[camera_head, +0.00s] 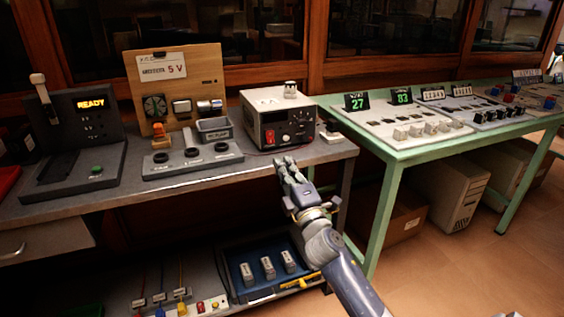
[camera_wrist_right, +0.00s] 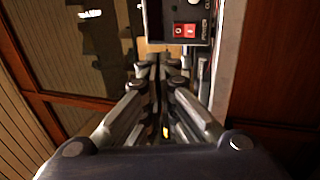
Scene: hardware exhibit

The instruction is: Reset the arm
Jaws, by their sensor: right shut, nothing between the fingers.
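My right arm comes up from the bottom of the head view. Its gripper (camera_head: 287,166) is in front of the grey bench's front edge, just below and in front of the power supply box (camera_head: 281,121). The right gripper is shut and empty. In the right wrist view its fingers (camera_wrist_right: 160,62) lie close together, pointing toward the box's red switch (camera_wrist_right: 185,30). I cannot tell the exact gap between fingertips and box. My left gripper is in neither view.
The grey bench (camera_head: 110,194) also holds a READY device (camera_head: 95,103), a wooden 5 V panel (camera_head: 172,75) and a knob block (camera_head: 193,158). A green table (camera_head: 411,152) with counter panels stands right. A lower shelf holds a blue tray (camera_head: 243,291).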

